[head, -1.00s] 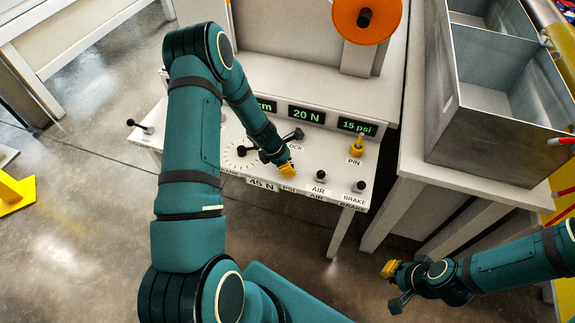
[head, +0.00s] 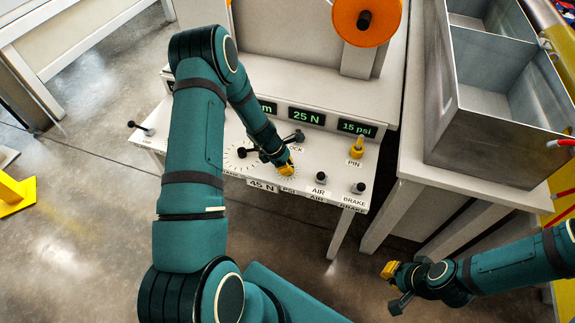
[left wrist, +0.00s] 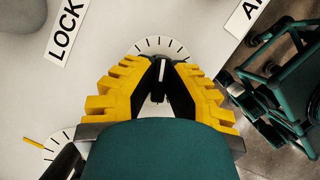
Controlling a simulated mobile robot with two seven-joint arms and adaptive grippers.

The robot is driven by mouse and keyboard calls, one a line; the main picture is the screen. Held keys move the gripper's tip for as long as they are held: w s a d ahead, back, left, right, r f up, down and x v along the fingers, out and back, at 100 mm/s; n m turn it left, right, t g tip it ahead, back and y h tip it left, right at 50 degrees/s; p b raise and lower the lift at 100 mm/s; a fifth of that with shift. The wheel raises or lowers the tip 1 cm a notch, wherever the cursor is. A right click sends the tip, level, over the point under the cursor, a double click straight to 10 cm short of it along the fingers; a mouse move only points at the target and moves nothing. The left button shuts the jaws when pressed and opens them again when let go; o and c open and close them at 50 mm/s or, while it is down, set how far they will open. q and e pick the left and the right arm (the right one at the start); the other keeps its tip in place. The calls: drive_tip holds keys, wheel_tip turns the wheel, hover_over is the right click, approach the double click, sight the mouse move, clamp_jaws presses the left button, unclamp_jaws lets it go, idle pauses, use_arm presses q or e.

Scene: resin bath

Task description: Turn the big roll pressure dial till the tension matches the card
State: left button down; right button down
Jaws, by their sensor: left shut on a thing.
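My left gripper (head: 287,164) is shut on a dark dial knob with a white line, seen between its yellow fingers in the left wrist view (left wrist: 160,72). Tick marks ring this knob on the white panel; the fingers hide much of it. The tension display (head: 306,117) reads 25 N. The card (head: 262,184) on the panel's front edge reads 45 N. A second tick ring (head: 234,163) lies to the left, partly behind my arm; it shows at lower left in the wrist view (left wrist: 40,146). My right gripper (head: 392,272) hangs away from the panel; its jaw state is unclear.
A display (head: 357,128) reads 15 psi. A yellow pin (head: 356,147), an air knob (head: 320,177) and a brake knob (head: 358,188) stand to the right. A metal bath (head: 490,110) sits on the right-hand table. An orange roll (head: 348,20) is at the back.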

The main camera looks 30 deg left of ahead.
use_arm(q)
drive_tip(key=m+g, duration=0.1)
drive_tip(key=m, duration=0.1)
drive_tip(key=shift+m+h, duration=0.3)
drive_tip(key=m+g, duration=0.1)
drive_tip(key=m, duration=0.1)
drive_tip(key=shift+f+m, duration=0.1)
drive_tip(key=shift+m, duration=0.3)
drive_tip(key=m+g, duration=0.1)
drive_tip(key=m, duration=0.3)
drive_tip(key=shift+g+b, duration=0.35)
drive_tip(key=shift+g, duration=0.05)
drive_tip(key=shift+m+g+b, duration=0.45)
drive_tip(key=shift+m+g, duration=0.15)
drive_tip(key=shift+m, duration=1.4)
drive_tip(key=shift+d, duration=0.1)
drive_tip(key=c, duration=1)
unclamp_jaws()
